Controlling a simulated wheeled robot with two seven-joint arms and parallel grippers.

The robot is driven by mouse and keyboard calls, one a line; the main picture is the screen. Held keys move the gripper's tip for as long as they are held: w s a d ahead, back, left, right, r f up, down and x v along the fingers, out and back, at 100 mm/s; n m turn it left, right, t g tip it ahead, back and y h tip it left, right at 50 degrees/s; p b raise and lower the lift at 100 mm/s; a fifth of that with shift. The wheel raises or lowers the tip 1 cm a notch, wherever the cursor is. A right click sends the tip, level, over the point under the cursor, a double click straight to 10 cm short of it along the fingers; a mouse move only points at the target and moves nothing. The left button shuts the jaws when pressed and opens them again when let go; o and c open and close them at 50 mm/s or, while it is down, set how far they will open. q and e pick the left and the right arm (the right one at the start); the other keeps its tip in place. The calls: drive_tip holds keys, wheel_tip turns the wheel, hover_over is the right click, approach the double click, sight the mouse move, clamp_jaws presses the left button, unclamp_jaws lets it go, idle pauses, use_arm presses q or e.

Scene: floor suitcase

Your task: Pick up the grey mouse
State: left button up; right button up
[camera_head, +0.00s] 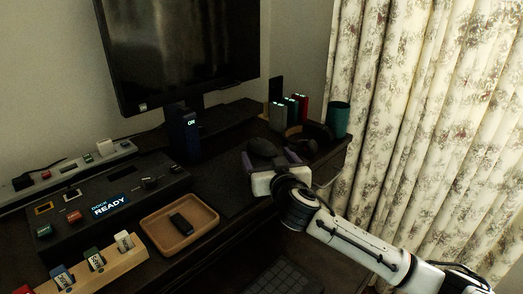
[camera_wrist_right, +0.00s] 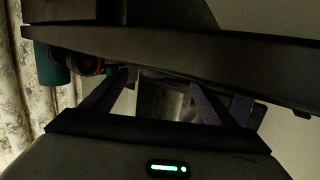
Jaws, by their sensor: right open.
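A dark, rounded shape that looks like the grey mouse (camera_head: 262,147) is on the desk in front of the monitor in the head view. My right gripper (camera_head: 270,158) reaches it from the near side. Its fingers are apart, one on each side of the mouse. In the right wrist view, the two fingers of my right gripper (camera_wrist_right: 155,92) stand apart with a dim greyish shape between them; I cannot tell for sure that it is the mouse. My left gripper is not in view.
A monitor (camera_head: 180,50) stands behind. A dark upright device (camera_head: 184,135) is left of the gripper. Headphones (camera_head: 318,136), a teal cup (camera_head: 339,119) and coloured boxes are at right. A wooden tray (camera_head: 155,223) holds a dark item. Curtains (camera_head: 430,110) hang at right.

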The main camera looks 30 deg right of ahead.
sight(266, 153)
drive_tip(key=shift+f+b+x, duration=0.2)
drive_tip(key=shift+b+x, duration=0.1)
drive_tip(key=shift+x, duration=1.05)
drive_tip(key=shift+f+b+x, duration=0.15)
drive_tip(key=shift+b+x, duration=0.1)
drive_tip(key=shift+x, duration=1.15)
drive_tip(key=shift+s+d, duration=0.15)
drive_tip(key=c, duration=1.2)
